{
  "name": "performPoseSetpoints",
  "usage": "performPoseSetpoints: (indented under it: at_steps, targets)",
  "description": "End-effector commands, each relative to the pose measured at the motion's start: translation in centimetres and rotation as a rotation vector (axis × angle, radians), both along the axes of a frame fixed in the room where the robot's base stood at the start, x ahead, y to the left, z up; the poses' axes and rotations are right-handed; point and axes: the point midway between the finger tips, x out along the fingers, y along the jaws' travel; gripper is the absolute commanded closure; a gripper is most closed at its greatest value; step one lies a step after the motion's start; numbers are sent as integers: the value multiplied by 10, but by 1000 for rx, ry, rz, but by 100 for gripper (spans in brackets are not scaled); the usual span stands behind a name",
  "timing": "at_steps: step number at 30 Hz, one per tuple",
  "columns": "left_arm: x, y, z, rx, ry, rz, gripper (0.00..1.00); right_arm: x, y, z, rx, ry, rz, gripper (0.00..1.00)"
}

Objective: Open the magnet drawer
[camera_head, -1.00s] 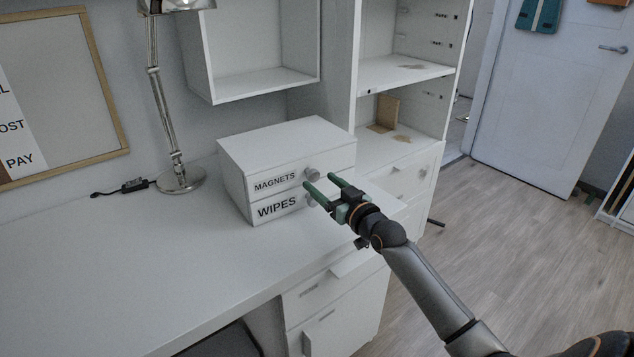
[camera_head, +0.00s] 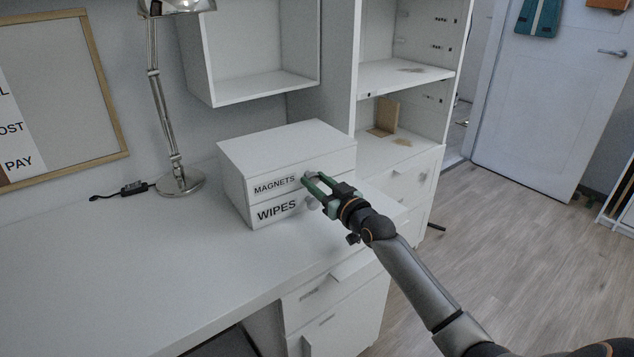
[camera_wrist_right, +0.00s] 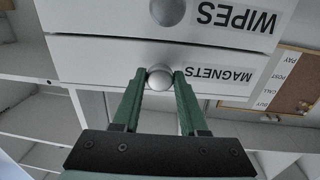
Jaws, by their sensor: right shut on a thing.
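A small white two-drawer box (camera_head: 285,143) stands on the desk. Its upper drawer (camera_head: 275,186) is labelled MAGNETS and its lower drawer (camera_head: 277,210) WIPES. Each has a round knob at its right side. My right gripper (camera_head: 312,179) is at the upper drawer's front, its green fingers shut around the magnet drawer knob. In the right wrist view, which is upside down, the knob (camera_wrist_right: 159,77) sits between the two fingertips (camera_wrist_right: 160,76). The upper drawer's front looks flush with the box. My left gripper is not in view.
The white desk (camera_head: 130,260) is clear to the left of the box. A metal lamp (camera_head: 178,178) stands behind it at the left. The wipes knob (camera_head: 312,203) is just below my right gripper. White shelving (camera_head: 405,75) rises behind.

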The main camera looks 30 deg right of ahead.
Motion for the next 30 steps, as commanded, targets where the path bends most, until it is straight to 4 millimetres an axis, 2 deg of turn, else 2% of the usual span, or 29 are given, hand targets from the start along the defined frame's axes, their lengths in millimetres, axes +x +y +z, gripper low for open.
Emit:
performPoseSetpoints:
  at_steps: [1,9,30]
  targets:
    - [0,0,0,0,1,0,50,0,0,0,0,0,0,72]
    - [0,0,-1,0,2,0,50,0,0,0,0,0,0,100]
    - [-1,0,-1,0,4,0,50,0,0,0,0,1,0,100]
